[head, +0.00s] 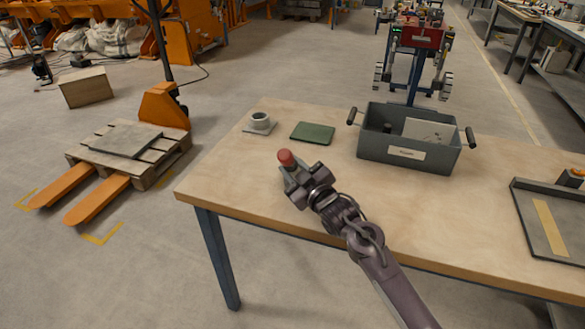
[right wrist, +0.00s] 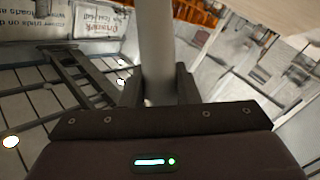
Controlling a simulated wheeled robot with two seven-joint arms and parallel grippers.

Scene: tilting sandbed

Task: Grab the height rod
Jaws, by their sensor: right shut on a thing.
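The height rod (head: 286,158) shows in the head view as a red rounded end sticking out of my right gripper (head: 296,177), above the left part of the table. In the right wrist view the rod (right wrist: 157,45) is a pale grey cylinder between the two dark fingers of the right gripper (right wrist: 159,88). The fingers are shut on it. Most of the rod's length is hidden behind the gripper in the head view. My left gripper is in neither view.
The wooden table (head: 235,180) carries a grey cup (head: 260,121), a green pad (head: 312,133), a grey bin (head: 405,152) with handles and a dark tray (head: 535,225) at right. A pallet truck (head: 160,108) with a pallet stands on the floor at left.

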